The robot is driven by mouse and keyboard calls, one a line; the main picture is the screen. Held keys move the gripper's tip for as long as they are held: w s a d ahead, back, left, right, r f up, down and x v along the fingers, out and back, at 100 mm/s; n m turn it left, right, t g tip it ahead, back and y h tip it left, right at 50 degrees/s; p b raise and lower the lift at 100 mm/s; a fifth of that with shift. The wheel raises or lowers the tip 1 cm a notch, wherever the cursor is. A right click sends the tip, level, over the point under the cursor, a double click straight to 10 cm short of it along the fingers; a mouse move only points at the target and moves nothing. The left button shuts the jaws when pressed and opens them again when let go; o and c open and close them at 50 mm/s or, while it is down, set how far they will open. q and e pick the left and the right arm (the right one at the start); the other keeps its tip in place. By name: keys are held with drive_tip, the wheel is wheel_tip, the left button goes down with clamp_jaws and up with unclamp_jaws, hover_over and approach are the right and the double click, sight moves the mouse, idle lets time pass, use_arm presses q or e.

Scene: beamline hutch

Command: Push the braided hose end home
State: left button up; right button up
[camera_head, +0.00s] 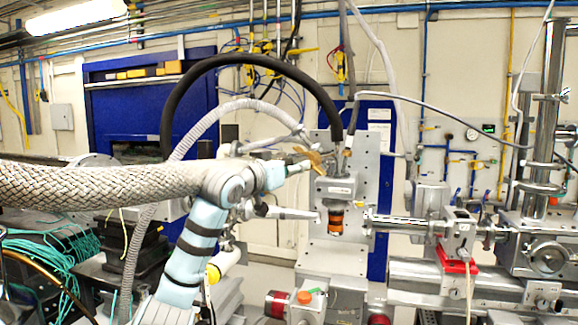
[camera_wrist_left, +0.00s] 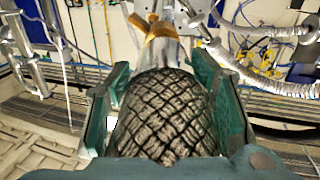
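The thick braided hose (camera_head: 90,185) comes in from the left and runs behind or into my left wrist, where its path is hidden. In the left wrist view, a braided section (camera_wrist_left: 165,115) lies between the two green finger pads of my left gripper (camera_wrist_left: 158,75), which look closed on its sides. It narrows away from me toward a copper-coloured piece (camera_wrist_left: 158,32). In the head view my left gripper (camera_head: 293,168) is beside similar copper-coloured tabs (camera_head: 312,157) on the upright metal plate. Whether the hose end touches a fitting cannot be told. My right gripper is not seen.
A grey block with an orange-and-black ring (camera_head: 335,220) is on the plate below the gripper. A black hose (camera_head: 255,60) arches overhead, and a grey corrugated hose (camera_head: 190,135) runs close behind the arm. Beamline hardware (camera_head: 460,235) stands to the right.

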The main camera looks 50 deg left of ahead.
use_arm(q)
drive_tip(key=shift+o, duration=0.9)
drive_tip(key=shift+w+d, duration=0.2)
drive_tip(key=shift+d, duration=0.15)
drive_tip(key=shift+a+f, duration=0.1)
drive_tip(key=shift+s+a, duration=0.1)
drive_tip(key=shift+s, duration=0.1)
drive_tip(key=shift+a+f, duration=0.2)
drive_tip(key=shift+a, duration=0.4)
wheel_tip(320, 180, up, 10)
drive_tip(key=shift+d+f, duration=0.1)
drive_tip(key=shift+d, duration=0.05)
